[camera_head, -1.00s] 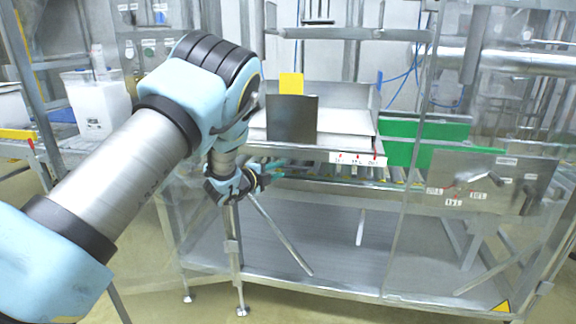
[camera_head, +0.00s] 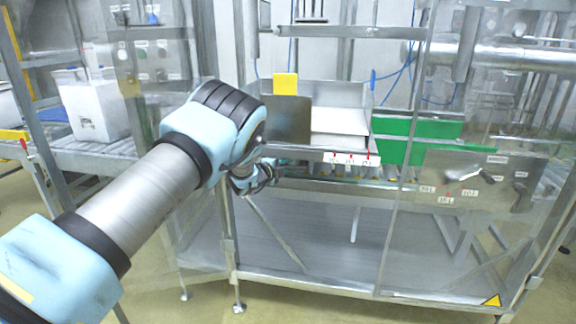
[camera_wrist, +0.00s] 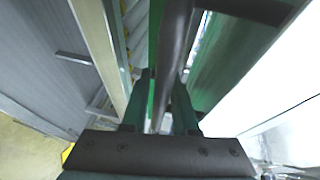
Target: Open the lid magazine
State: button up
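The lid magazine (camera_head: 343,157) is a tray-like metal holder on the machine frame in the middle of the head view, with a white slanted sheet inside. A dark metal plate (camera_head: 287,122) stands upright at its left front, below a yellow tab (camera_head: 285,84). My gripper (camera_head: 277,169) is just below the left front of the magazine. In the wrist view, its two dark green fingers (camera_wrist: 162,102) lie on either side of a dark rounded bar (camera_wrist: 174,45). Whether they touch or grip the bar cannot be told.
A clear door panel with a handle plate (camera_head: 466,180) stands to the right. A white box (camera_head: 92,112) sits on a roller conveyor at the left. A slanted strut (camera_head: 277,236) hangs below my gripper.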

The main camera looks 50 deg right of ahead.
grip_shut()
dwell(1.2)
